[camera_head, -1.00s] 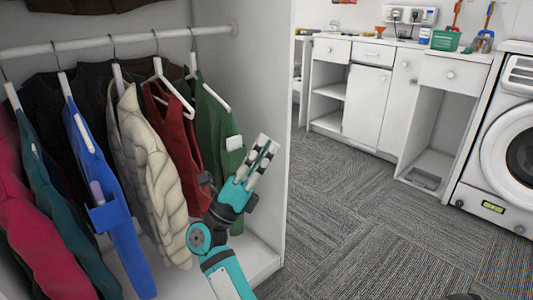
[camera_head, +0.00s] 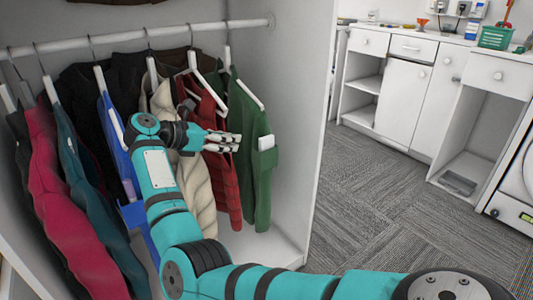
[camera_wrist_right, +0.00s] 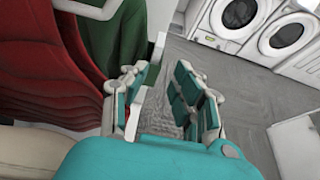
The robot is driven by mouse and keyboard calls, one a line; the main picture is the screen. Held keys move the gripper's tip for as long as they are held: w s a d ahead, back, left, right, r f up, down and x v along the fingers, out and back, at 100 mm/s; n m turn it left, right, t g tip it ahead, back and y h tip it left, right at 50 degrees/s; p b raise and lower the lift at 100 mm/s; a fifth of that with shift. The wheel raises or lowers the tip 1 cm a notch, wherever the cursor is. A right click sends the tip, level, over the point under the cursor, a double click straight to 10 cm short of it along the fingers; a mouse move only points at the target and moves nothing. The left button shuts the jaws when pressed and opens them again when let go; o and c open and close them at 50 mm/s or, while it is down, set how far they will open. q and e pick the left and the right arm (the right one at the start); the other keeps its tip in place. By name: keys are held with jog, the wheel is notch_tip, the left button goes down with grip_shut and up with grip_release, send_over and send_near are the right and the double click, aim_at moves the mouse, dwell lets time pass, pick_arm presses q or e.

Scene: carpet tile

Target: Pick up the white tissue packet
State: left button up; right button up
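A white tissue packet (camera_head: 266,143) sticks up out of the pocket of a green garment (camera_head: 248,185) hanging at the right end of the closet rail. My right gripper (camera_head: 236,142) is in front of the red garment, to the left of the packet in the picture, its fingers pointing right toward it. In the right wrist view the gripper (camera_wrist_right: 165,88) is open, with carpet showing between its fingers and nothing held. A pale strip beside the green cloth there may be the packet, but I cannot tell. My left gripper is not in view.
Several garments on white hangers fill the rail (camera_head: 150,36), including a red one (camera_head: 222,165) and a cream one behind my arm. The closet's right side wall (camera_head: 300,130) stands close to the green garment. Carpet (camera_head: 375,225) lies open between closet and white cabinets (camera_head: 400,105).

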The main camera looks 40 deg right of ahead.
aim_at(261, 139)
jog(key=x, duration=0.6)
jog(key=shift+d, duration=0.35)
jog(key=d, duration=0.2)
jog(key=d+p, duration=0.1)
jog(key=d, duration=0.1)
jog(key=shift+s+f, duration=0.15)
jog(key=shift+f, duration=0.05)
jog(key=shift+d+f, duration=0.3)
jog(key=shift+d, duration=0.2)
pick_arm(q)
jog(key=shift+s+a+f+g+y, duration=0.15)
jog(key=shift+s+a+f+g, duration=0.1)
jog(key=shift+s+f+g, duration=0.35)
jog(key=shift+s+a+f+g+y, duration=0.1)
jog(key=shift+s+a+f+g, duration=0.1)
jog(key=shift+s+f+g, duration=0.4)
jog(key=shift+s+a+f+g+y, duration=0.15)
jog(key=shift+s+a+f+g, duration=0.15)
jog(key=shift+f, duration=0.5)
pick_arm(e)
grip_shut()
